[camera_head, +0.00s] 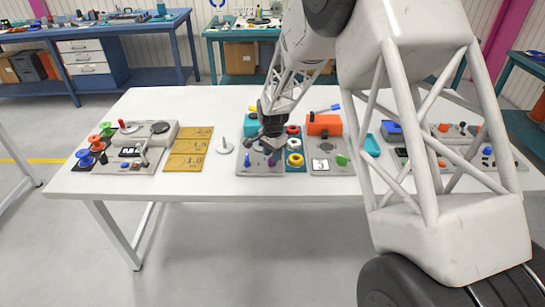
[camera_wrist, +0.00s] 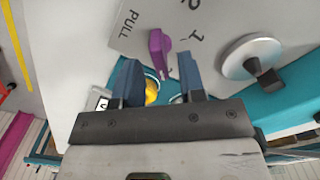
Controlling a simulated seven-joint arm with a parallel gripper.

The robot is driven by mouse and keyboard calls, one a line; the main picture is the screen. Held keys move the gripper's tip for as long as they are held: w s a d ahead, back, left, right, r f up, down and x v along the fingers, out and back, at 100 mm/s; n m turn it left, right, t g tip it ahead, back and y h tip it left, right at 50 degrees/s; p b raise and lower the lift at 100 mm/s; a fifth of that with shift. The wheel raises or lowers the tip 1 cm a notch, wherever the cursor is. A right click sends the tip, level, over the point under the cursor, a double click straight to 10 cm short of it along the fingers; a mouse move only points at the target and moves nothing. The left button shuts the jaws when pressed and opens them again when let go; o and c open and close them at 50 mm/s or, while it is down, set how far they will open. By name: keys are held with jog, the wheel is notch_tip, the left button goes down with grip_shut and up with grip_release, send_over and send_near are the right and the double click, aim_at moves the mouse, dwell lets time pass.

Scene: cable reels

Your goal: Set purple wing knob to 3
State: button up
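The purple wing knob (camera_wrist: 160,50) shows in the wrist view on a light grey panel (camera_wrist: 125,40) printed with "PULL" and some digits. The knob's wing points down the picture, roughly along the gap between my fingers. Which number it points to cannot be read clearly. My gripper (camera_wrist: 158,66) is open, with its two blue-grey fingers apart on either side of the knob's lower end and no visible grip on it. In the head view the purple wing knob (camera_head: 272,159) is small, with my gripper (camera_head: 271,142) just above the panel.
A blue knob (camera_head: 247,160) stands left of the purple one. Red, yellow and white reels (camera_head: 295,160) are close on the right, beside an orange box (camera_head: 323,124). A metal disc knob (camera_wrist: 250,57) is at the right in the wrist view. A white spindle (camera_head: 224,146) stands left.

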jog(key=shift+r, duration=2.35)
jog(key=shift+o, duration=0.4)
